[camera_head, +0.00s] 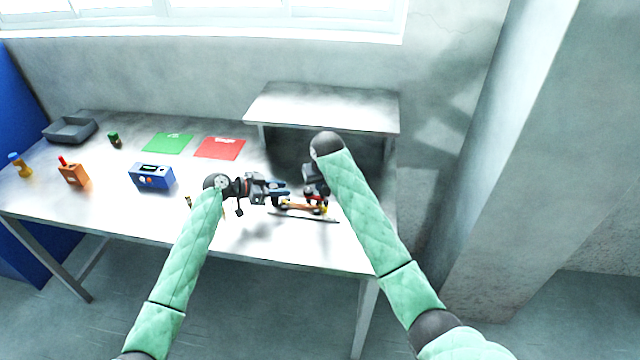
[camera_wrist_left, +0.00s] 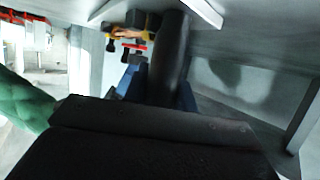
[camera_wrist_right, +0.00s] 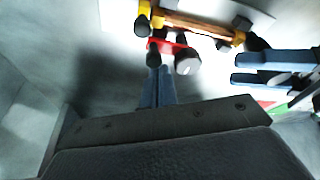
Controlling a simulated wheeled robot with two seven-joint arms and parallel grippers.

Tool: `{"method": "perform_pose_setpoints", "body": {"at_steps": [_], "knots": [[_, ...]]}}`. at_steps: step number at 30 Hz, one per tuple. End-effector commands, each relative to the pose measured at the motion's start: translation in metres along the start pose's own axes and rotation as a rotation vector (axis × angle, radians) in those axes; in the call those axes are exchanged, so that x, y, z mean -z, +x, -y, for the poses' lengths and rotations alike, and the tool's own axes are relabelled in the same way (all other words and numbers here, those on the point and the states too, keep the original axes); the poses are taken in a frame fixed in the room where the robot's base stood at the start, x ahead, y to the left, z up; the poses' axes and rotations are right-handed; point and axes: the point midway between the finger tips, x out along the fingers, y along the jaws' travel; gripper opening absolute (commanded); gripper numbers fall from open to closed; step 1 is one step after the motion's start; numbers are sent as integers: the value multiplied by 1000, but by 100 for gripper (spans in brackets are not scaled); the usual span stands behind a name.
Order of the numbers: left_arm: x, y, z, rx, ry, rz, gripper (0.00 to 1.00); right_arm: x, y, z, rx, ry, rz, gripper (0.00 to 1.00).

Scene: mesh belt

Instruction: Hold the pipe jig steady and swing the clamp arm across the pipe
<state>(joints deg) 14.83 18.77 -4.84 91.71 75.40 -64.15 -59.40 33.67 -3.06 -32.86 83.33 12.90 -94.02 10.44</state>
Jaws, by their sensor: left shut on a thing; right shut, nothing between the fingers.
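The pipe jig (camera_head: 310,217) is a flat plate near the table's front right edge. A copper-coloured pipe (camera_wrist_right: 195,24) lies across its yellow supports (camera_wrist_right: 143,17). The red clamp arm (camera_wrist_right: 172,47) with dark ends lies beside the pipe in the right wrist view, not over it. It also shows in the left wrist view (camera_wrist_left: 133,45). My left gripper (camera_head: 284,192) is shut on a dark round handle (camera_wrist_left: 168,60), between its blue fingers. How the handle joins the jig is hidden. My right gripper (camera_wrist_right: 155,72) is shut and empty, its tips close to the clamp arm; contact is unclear.
A grey raised shelf (camera_head: 325,106) stands behind the jig. Red (camera_head: 219,148) and green (camera_head: 167,144) mats, a blue box device (camera_head: 152,177), an orange block (camera_head: 73,175) and a grey tray (camera_head: 70,131) are to the left.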

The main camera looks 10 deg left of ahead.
Motion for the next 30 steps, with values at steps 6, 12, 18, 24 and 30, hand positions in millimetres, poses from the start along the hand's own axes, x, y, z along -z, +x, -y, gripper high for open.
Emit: {"method": "perform_pose_setpoints", "body": {"at_steps": [6,12,18,24,30], "knots": [[-1,0,0,0,-1,0,0,-4,-1,3,-35,105,0,0],[-1,0,0,1,-1,1,0,-10,-2,5,-81,239,1,0],[-1,0,0,1,-1,0,0,-15,-5,9,-84,242,0,0],[-1,0,0,1,-1,0,0,-18,-6,14,-112,324,2,0],[-1,0,0,0,-1,0,0,-20,-7,16,-147,423,1,0]]}}
